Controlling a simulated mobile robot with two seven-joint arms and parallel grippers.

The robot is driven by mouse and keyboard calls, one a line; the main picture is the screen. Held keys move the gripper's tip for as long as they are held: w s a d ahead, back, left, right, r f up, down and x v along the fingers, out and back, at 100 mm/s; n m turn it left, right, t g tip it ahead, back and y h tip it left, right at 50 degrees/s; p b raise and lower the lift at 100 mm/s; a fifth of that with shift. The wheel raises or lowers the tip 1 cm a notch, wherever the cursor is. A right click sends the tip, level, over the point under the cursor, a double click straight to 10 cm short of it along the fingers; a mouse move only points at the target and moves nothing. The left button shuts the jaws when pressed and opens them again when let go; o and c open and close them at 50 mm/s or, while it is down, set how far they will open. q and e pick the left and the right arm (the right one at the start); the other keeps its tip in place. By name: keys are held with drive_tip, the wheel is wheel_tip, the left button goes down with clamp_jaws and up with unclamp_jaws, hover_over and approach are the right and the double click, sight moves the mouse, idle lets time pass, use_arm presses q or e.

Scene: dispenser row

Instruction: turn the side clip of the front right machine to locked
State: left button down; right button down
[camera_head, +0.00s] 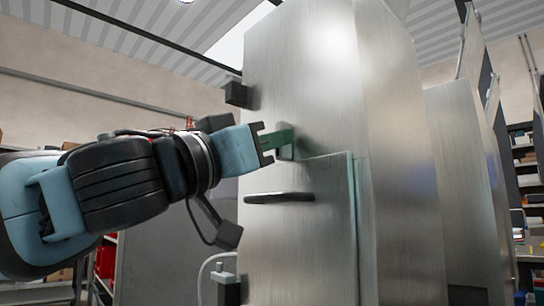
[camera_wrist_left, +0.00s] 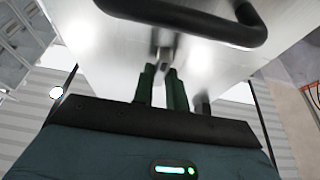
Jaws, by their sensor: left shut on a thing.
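The front machine (camera_head: 305,85) is a tall brushed-metal cabinet filling the middle of the head view. My left gripper (camera_head: 284,138) reaches it from the left, its green fingers at the machine's side face. In the left wrist view the two fingers (camera_wrist_left: 164,76) stand close together on either side of a small metal piece, the side clip (camera_wrist_left: 165,52). The gripper is shut on this clip. The fingers hide much of the clip, so its exact angle is hard to tell. My right gripper is not in view.
A dark bar handle (camera_head: 279,197) sticks out just below the gripper; it also shows in the left wrist view (camera_wrist_left: 185,27). A black block (camera_head: 237,94) is on the machine's upper left edge. Another metal machine (camera_head: 460,180) stands at the right, with shelves (camera_head: 525,165) beyond.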

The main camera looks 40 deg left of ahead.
use_arm(q)
drive_tip(key=shift+n, duration=0.3)
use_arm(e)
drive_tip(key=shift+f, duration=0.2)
use_arm(q)
drive_tip(key=c, duration=1.4)
unclamp_jaws()
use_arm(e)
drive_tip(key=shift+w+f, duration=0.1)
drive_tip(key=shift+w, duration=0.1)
use_arm(q)
drive_tip(key=v, duration=0.8)
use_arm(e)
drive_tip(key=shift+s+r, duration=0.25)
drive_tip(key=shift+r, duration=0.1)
use_arm(q)
drive_tip(key=shift+w+d, duration=0.1)
drive_tip(key=shift+d, duration=0.05)
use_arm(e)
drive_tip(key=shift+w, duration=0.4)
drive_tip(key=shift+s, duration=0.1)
